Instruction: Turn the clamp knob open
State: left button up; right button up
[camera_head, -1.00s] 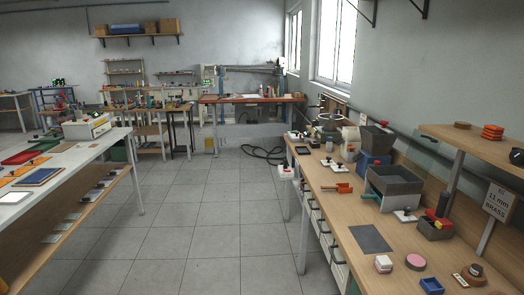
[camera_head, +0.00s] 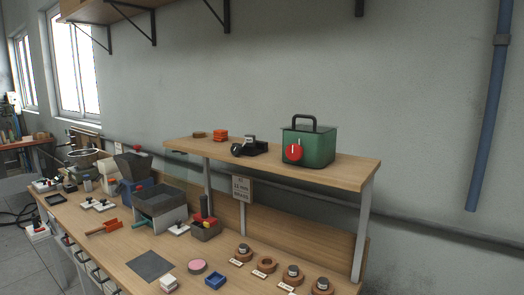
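No part labelled as a clamp shows, and I cannot tell which thing carries the clamp knob. A red round knob (camera_head: 294,152) with a pale mark sits on the front of a green box (camera_head: 318,146) with a dark top handle. The box stands on the raised wooden shelf. A black device (camera_head: 256,148) with a grey part lies left of the box on the same shelf. A machine with a round top (camera_head: 84,156) stands at the bench's far left end, too small to make out any knob. Neither of my grippers is in view.
The shelf (camera_head: 350,170) stands on grey legs above the wooden bench (camera_head: 118,255). Floor shows at left.

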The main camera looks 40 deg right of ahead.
aim_at(236, 150)
jog(key=i+z, duration=0.1)
jog(key=z, duration=0.3)
jog(key=i+j+z, duration=0.1)
jog(key=z, duration=0.35)
jog(key=j+z, duration=0.1)
jog(key=z, duration=0.3)
jog(key=i+j+z, duration=0.1)
jog(key=z, duration=0.35)
jog(key=j+z, duration=0.15)
jog(key=z, duration=0.25)
jog(key=i+j+z, duration=0.1)
jog(key=z, duration=0.3)
jog(key=j, duration=0.05)
